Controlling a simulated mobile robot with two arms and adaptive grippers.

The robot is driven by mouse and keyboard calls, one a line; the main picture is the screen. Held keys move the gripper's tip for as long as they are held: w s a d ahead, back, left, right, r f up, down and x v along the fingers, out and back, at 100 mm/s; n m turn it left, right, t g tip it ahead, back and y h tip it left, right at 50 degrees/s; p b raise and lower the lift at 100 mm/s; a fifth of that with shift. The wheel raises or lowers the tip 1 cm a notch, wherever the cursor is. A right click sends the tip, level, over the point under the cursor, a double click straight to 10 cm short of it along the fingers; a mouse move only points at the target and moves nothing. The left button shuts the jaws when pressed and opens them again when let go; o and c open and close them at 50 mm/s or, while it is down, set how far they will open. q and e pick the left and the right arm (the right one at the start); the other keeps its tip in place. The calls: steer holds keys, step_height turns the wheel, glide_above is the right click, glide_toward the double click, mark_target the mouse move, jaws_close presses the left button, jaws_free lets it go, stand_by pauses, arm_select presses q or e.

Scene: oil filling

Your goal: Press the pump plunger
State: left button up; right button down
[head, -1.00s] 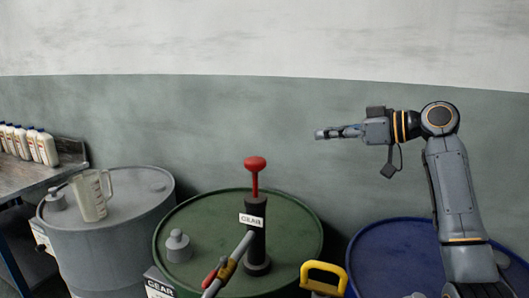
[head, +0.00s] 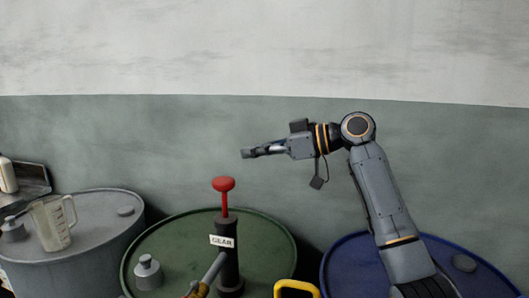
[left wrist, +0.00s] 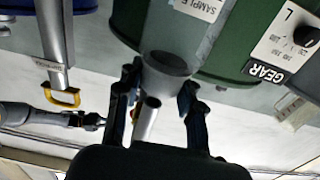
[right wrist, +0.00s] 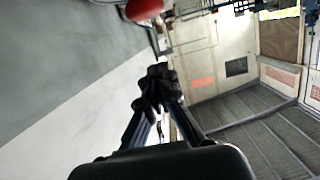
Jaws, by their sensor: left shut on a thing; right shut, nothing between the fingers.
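The pump has a red plunger handle (head: 223,184) standing raised on a black body (head: 226,245) labelled GEAR, on the green drum (head: 170,240). My right gripper (head: 248,153) is shut and empty, above and slightly right of the handle, apart from it. In the right wrist view the handle (right wrist: 143,8) is at the top edge, beyond the shut fingertips (right wrist: 155,82). My left gripper (left wrist: 160,88) is shut on a grey container (left wrist: 168,40) labelled SAMPLE, with a dark mouth. The metal spout (left wrist: 147,120) ends close to that mouth. The head view does not show the left gripper.
A grey drum (head: 85,265) with a clear measuring jug (head: 52,224) stands at left. A blue drum (head: 345,255) stands at right, behind my right arm. A yellow handle (head: 297,287) shows at the bottom. The wall is behind.

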mark_target(233, 180)
steer(key=x, duration=0.5)
steer(key=shift+w+a+f, duration=0.1)
steer(key=shift+a+f, duration=0.1)
steer(key=shift+a, duration=0.15)
step_height(233, 180, down, 2)
steer(key=shift+d+f, duration=0.15)
steer(key=shift+f, duration=0.65)
step_height(233, 180, down, 7)
steer(key=shift+f, duration=0.1)
